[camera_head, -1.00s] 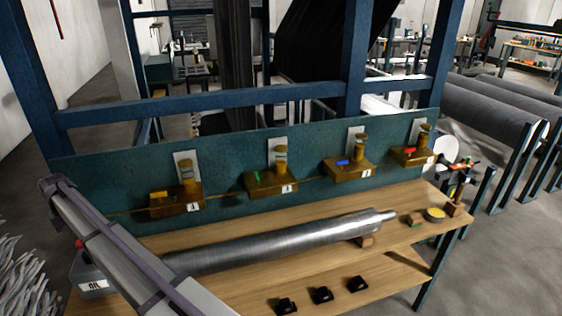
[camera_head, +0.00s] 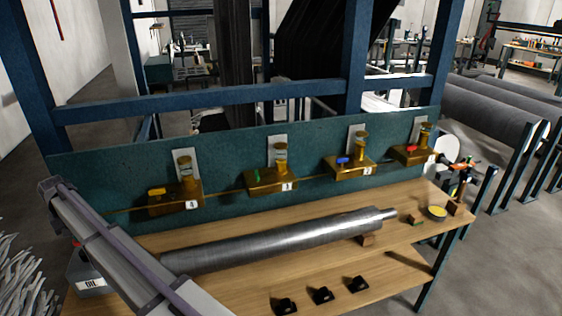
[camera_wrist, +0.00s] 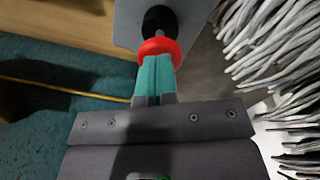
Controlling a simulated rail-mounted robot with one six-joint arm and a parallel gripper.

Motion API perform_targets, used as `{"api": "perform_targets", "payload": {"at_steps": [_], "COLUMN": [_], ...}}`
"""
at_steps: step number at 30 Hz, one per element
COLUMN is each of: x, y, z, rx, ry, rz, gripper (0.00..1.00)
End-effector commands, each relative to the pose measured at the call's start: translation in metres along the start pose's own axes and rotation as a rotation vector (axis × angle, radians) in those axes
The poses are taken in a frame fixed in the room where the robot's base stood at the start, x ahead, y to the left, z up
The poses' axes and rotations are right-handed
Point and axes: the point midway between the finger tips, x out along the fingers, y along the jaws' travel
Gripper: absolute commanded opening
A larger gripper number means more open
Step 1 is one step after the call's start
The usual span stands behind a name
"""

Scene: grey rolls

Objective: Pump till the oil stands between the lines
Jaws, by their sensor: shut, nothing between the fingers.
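A grey oil can marked OIL (camera_head: 90,283) stands at the bench's left end, partly behind my arm. In the wrist view its grey top (camera_wrist: 132,22) carries a black collar (camera_wrist: 160,20) and a red pump knob (camera_wrist: 161,48). My gripper (camera_wrist: 157,58) is shut and empty, with its teal fingertips at the knob. I cannot tell whether they touch it. Several brass oilers line the teal panel: number 4 (camera_head: 172,204) with a yellow lever, number 3 (camera_head: 270,181) with green, number 2 (camera_head: 350,169) with blue, and one with red (camera_head: 412,154). Their oil levels are too small to read.
A long steel roller (camera_head: 280,240) lies along the wooden bench (camera_head: 240,278). Small black blocks (camera_head: 322,295) sit on the lower shelf. A yellow-topped tin (camera_head: 437,212) is at the right end. Pale fibre strands (camera_wrist: 285,50) lie close beside the can.

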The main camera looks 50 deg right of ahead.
Motion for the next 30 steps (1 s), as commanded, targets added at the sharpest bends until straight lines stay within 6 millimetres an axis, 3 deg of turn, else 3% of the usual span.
{"api": "perform_targets", "payload": {"at_steps": [25,30], "x": [0.036,0.033], "y": [0.0,0.0], "z": [0.0,0.0], "rx": [0.0,0.0], "ry": [-0.001,-0.001], "rz": [0.0,0.0], "gripper": [0.0,0.0]}}
